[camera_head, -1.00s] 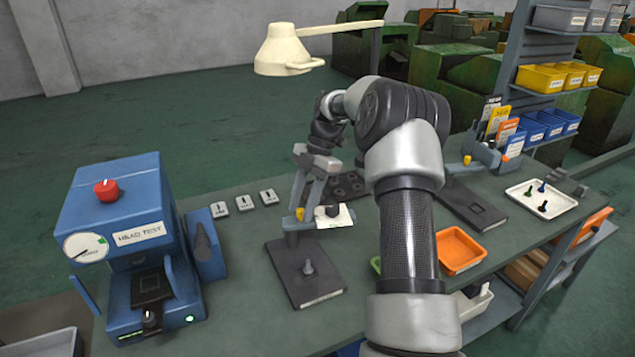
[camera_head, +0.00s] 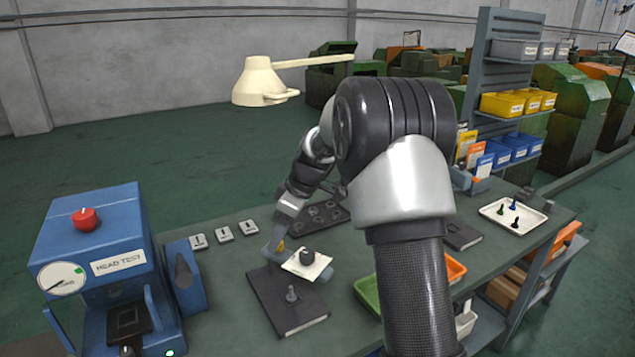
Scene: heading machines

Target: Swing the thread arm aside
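The fixture for the thread arm appears to be a dark base plate (camera_head: 285,312) with a small upright stud (camera_head: 291,294), on the bench. A pale plate (camera_head: 313,268) with a black round knob sits at its back edge, behind and right of the stud; I take this as the thread arm. A small yellow part (camera_head: 281,245) shows at its left. My gripper (camera_head: 273,247) points down at the left of the pale plate, close to the yellow part. The fingers overlap in this view, so their opening and any contact are unclear.
A blue head test machine (camera_head: 110,260) stands at left, with several white tags (camera_head: 224,234) behind. A dark tray with round recesses (camera_head: 318,216) lies behind the fixture. Green (camera_head: 367,292) and orange (camera_head: 455,268) bins are partly hidden by my arm. A lamp (camera_head: 262,82) hangs above.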

